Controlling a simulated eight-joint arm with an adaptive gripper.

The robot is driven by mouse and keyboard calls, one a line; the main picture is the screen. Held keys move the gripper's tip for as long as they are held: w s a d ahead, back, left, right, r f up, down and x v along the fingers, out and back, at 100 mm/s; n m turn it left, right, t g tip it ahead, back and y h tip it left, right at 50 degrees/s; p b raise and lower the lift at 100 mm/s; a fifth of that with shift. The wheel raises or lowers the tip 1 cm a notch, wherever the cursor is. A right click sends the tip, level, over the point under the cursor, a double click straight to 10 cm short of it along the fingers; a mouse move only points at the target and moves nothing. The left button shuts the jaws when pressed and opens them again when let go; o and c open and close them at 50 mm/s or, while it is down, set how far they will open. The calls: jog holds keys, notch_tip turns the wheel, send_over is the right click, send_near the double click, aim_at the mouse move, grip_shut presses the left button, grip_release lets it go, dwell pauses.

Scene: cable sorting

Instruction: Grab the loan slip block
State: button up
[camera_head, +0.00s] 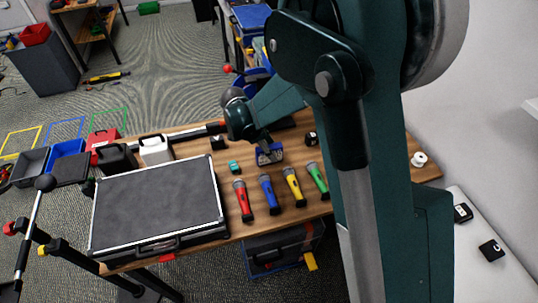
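I cannot tell for sure which item is the loan slip block. A small teal block (234,167) lies on the wooden table, just right of the black case. A blue piece with pale markings (269,155) is right of it, directly under the end of my arm. My gripper (266,147) is at the table's middle, above or at this blue piece. Its fingers are too small and too hidden to tell open from shut, or whether it touches anything.
A large black case (160,205) fills the left. Small black items stand behind. My arm hides the right part.

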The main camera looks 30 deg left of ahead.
jog(key=c, duration=1)
jog(key=shift+c, duration=0.2)
jog(key=shift+r, duration=0.2)
jog(key=shift+r+p, duration=0.85)
jog(key=shift+r, duration=4.25)
